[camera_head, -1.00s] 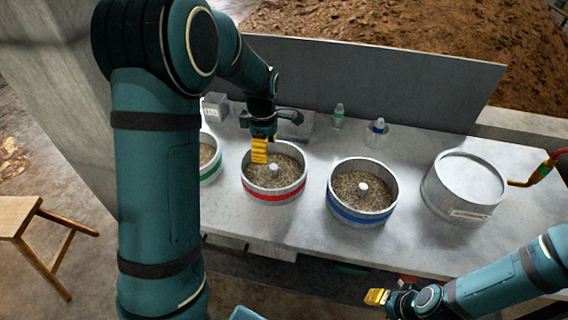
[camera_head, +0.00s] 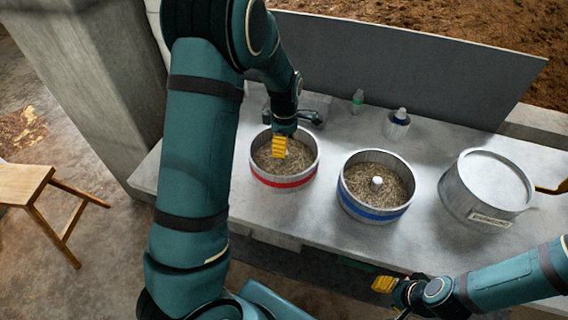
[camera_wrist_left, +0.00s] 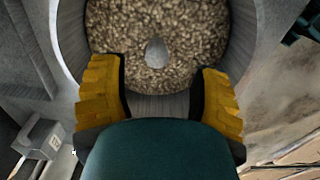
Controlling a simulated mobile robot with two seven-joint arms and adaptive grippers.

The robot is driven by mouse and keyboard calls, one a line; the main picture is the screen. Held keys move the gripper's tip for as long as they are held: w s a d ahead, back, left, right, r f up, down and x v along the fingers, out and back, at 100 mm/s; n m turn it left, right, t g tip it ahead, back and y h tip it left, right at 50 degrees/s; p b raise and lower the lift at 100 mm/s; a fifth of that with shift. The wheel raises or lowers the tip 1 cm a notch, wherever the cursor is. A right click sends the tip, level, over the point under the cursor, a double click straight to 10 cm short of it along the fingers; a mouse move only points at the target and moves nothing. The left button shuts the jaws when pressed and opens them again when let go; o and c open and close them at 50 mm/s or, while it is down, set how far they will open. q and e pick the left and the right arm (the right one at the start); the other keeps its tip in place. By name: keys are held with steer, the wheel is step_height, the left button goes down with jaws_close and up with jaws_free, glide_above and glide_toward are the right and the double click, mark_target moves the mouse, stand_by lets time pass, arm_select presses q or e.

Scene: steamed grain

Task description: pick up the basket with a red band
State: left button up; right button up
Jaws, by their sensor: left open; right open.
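The basket with a red band (camera_head: 284,181) stands on the grey counter, filled with grain and with a pale knob at its middle. My left gripper (camera_head: 279,147) is over this basket in the head view. In the left wrist view my left gripper (camera_wrist_left: 160,95) has its two yellow fingers apart, one on each side, with the basket's grain (camera_wrist_left: 190,75) and knob (camera_wrist_left: 157,52) between and beyond them. Nothing is held. Whether the fingers touch the basket cannot be told. My right gripper (camera_head: 384,285) is in front of the counter, low at the right, empty.
A basket with a blue band (camera_head: 374,213) stands just right of the red-banded one. A lidded metal pot (camera_head: 487,185) is farther right. Small bottles (camera_head: 358,101) stand at the back by the grey panel (camera_head: 420,75). A wooden stool (camera_head: 28,185) is at the left.

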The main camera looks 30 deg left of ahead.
arm_select(q)
step_height(320, 180, down, 5)
steer(key=shift+w+a+f+b, duration=0.1)
steer(key=shift+w+a+b, duration=0.05)
steer(key=shift+b, duration=0.5)
jaws_close()
